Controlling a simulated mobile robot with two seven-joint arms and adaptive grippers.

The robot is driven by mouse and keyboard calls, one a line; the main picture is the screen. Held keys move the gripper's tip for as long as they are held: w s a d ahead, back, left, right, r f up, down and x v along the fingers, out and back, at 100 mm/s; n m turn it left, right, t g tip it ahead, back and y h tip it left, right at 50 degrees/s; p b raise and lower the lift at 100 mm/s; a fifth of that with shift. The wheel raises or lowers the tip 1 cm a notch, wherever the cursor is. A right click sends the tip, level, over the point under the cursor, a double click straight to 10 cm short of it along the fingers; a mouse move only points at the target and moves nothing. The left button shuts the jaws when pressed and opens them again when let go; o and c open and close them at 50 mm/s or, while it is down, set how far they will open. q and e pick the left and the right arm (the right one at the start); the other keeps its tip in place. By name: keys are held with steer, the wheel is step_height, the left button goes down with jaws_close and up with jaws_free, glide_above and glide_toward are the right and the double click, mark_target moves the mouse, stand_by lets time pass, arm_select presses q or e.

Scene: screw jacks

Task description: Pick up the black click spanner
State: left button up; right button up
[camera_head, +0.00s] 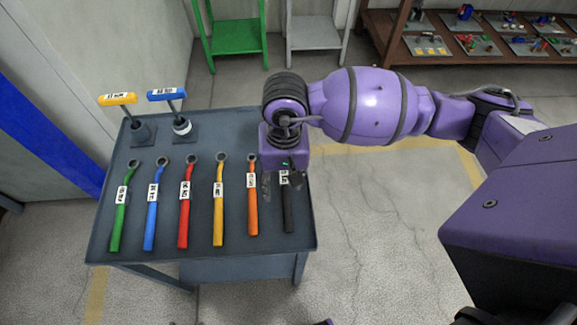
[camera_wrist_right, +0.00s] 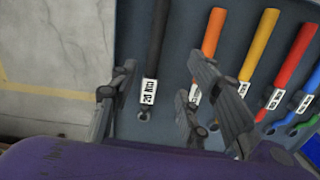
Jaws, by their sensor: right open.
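The black click spanner (camera_head: 289,212) lies on the grey table at the right end of a row of coloured spanners. Its head end is hidden under my right gripper (camera_head: 280,184), which hangs over it. In the right wrist view, the black spanner (camera_wrist_right: 156,45) with its white label shows between the open fingers of my right gripper (camera_wrist_right: 160,103), closer to the left finger. The gripper is open and empty. I cannot tell how high the fingertips are above the table. My left gripper is not in view.
The orange spanner (camera_head: 252,210) lies close to the left of the black one, then yellow (camera_head: 218,215), red, blue and green ones. Two screw jacks with yellow (camera_head: 117,99) and blue (camera_head: 166,94) handles stand at the table's back left. The table's right edge (camera_head: 312,225) is near.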

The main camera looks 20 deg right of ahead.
mark_target(285, 189)
steer(key=shift+w+d+r+t+h, duration=0.15)
steer(key=shift+w+d+t+h, duration=0.15)
steer(key=shift+w+d, duration=0.35)
steer(key=shift+w+f, duration=0.1)
steer(key=shift+f, duration=0.2)
step_height(285, 189, down, 7)
steer(key=shift+a+r+p, duration=0.1)
steer(key=shift+r+p, duration=0.05)
steer(key=shift+p, duration=0.25)
jaws_close()
